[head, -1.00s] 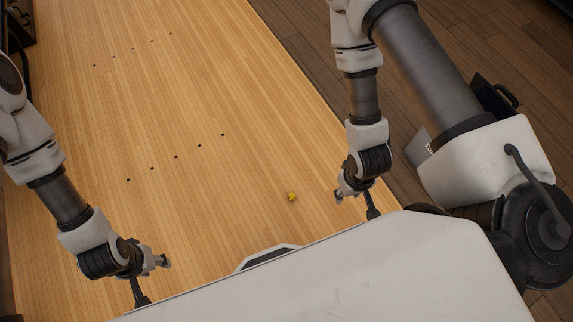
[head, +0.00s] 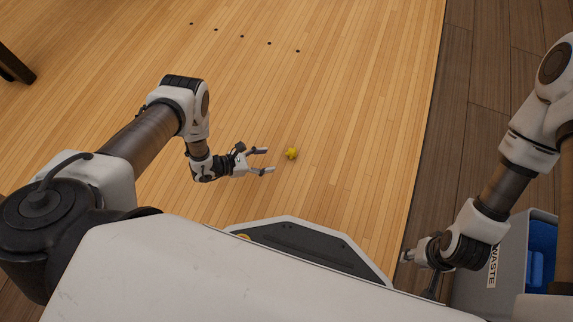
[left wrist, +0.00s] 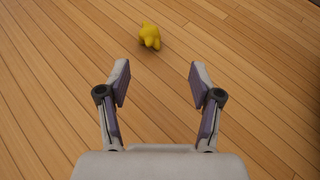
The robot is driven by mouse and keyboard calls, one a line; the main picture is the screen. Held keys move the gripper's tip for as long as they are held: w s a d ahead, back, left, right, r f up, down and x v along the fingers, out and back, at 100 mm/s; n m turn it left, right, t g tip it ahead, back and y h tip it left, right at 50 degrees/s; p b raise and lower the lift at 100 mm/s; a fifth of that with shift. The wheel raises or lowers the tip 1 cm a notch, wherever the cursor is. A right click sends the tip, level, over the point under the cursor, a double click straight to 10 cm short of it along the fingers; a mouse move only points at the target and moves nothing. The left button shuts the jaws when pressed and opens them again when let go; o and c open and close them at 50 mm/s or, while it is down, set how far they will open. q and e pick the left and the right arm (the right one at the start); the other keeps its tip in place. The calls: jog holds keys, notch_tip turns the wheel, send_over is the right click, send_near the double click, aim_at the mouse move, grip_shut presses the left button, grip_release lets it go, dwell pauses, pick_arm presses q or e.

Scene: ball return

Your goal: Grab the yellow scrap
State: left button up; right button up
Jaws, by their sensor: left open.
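The yellow scrap (head: 291,153) is a small crumpled lump lying on the wooden lane floor. My left gripper (head: 268,160) is open and empty, just to the left of the scrap, with its fingers pointing toward it. In the left wrist view the scrap (left wrist: 149,36) lies beyond the tips of the open fingers (left wrist: 159,82), left of the middle between them, and not touching them. My right gripper (head: 408,257) is at the lower right near the grey bin; its fingers are too small and partly hidden to judge.
A grey bin (head: 492,268) marked WASTE, with blue inside (head: 541,262), stands on the dark floor at the right. A dark table leg (head: 15,66) shows at the upper left. The lane (head: 350,100) around the scrap is clear.

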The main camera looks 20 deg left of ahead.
aim_at(286, 153)
pick_arm(q)
jog(key=shift+t, duration=0.4)
jog(key=b+x, duration=0.1)
jog(key=x, duration=0.1)
jog(key=b+x, duration=0.1)
jog(key=x, duration=0.2)
jog(key=a+b+x, duration=0.1)
jog(key=b+x, duration=0.1)
jog(key=shift+w+d+f, duration=0.15)
jog(key=shift+w+f, duration=0.2)
jog(key=shift+w, duration=0.1)
jog(key=shift+w+d, duration=0.2)
jog(key=shift+w, duration=0.05)
jog(key=shift+r, duration=0.15)
jog(key=c, duration=0.8)
